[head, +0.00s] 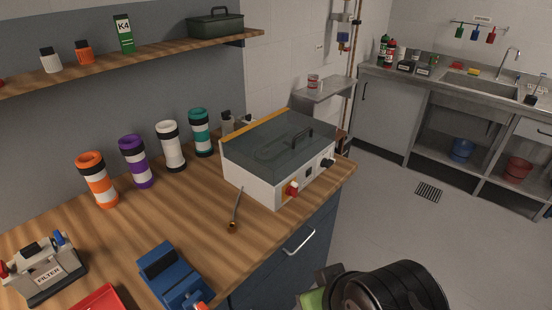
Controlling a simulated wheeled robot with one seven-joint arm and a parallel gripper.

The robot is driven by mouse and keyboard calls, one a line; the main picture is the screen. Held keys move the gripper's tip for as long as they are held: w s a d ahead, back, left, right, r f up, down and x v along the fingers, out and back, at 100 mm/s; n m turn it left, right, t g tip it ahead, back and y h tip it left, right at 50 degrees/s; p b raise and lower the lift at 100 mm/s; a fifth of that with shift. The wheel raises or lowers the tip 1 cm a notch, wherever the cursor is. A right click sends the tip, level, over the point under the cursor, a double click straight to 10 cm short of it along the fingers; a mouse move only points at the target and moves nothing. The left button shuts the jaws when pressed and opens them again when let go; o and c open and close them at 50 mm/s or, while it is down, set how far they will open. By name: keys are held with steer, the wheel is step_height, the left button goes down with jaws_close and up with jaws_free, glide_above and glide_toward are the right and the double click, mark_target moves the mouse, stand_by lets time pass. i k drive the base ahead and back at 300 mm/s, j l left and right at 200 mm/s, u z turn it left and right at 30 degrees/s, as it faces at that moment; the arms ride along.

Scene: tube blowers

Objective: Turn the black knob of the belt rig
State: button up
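A white box unit with a dark, see-through handled lid (283,141), which I take for the belt rig, stands on the wooden bench near its right end. Its lid is down. Its front has a red rotary switch on a yellow plate (291,188), a small dark square panel (308,175) and a black knob (327,163) at the right. The knob's pointer is too small to read. Black rounded parts, apparently of my arm, show at the bottom edge, below and apart from the box. My gripper's fingers do not show.
A metal rod (236,212) lies in front of the box. Several banded tubes (134,161) stand behind left. A blue device (175,278) and a filter unit (45,270) stand at the front left. Open floor (385,225) lies right of the bench, before the sink counter (460,87).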

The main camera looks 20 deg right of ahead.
mark_target(326, 163)
steer(key=i+l+u, duration=0.4)
steer(key=l, duration=0.25)
steer(key=i+l+u, duration=0.2)
steer(key=l, duration=0.15)
steer(key=l+u, duration=0.15)
steer(key=l, duration=0.2)
steer(key=i+l+u, duration=0.2)
steer(key=l, duration=0.2)
steer(key=k+j, duration=0.05)
steer(key=k, duration=0.05)
